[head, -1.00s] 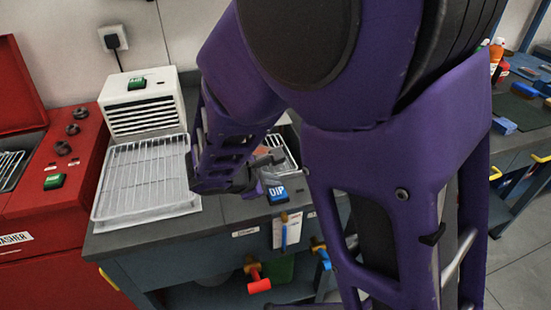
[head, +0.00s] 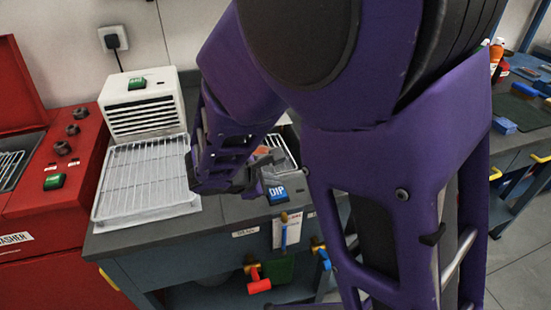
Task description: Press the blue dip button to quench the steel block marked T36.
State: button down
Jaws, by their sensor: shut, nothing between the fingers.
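The blue dip button (head: 277,194), lettered DIP, sits near the front edge of the grey bench, right of the wire rack. My gripper (head: 257,187) is shut and empty, just left of the button and close to it. Whether it touches the button I cannot tell. A wire basket (head: 291,152) shows partly behind my arm, beyond the button. I cannot make out the steel block marked T36; my arm hides much of that area.
A wire rack (head: 145,180) lies in front of a white vented unit with a green button (head: 137,83). A red washer (head: 50,190) with another green button stands at left. A red-headed hammer (head: 259,281) hangs below the bench front. Another bench (head: 525,135) stands at right.

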jog(key=shift+f, duration=0.2)
jog(key=shift+f+b, duration=0.25)
jog(key=shift+b, duration=0.25)
